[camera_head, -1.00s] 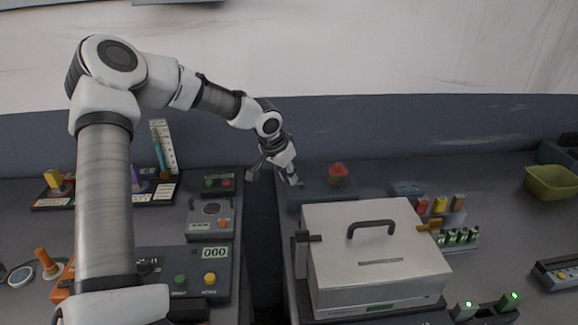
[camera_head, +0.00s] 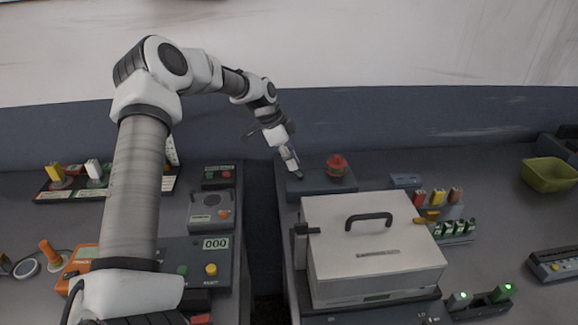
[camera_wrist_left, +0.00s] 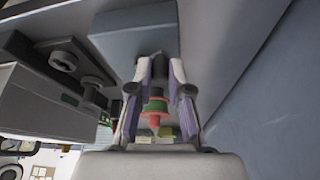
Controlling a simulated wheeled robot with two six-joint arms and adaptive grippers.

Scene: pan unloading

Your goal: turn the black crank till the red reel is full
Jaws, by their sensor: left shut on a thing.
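The red reel (camera_head: 337,162) stands upright on a blue-grey block (camera_head: 322,184) at the back of the right-hand worktop. A green band shows around its middle. In the left wrist view the reel (camera_wrist_left: 155,106) appears in the gap between my fingers, apart from them. My left gripper (camera_head: 293,166) is at the left end of the block, left of the reel. My right gripper is not in view.
A large pale box (camera_head: 372,248) with a black handle stands just in front of the block. A dark gap separates the two worktops left of the block. A control panel with a 000 display (camera_head: 215,244) lies left. An olive bin (camera_head: 549,174) stands far right.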

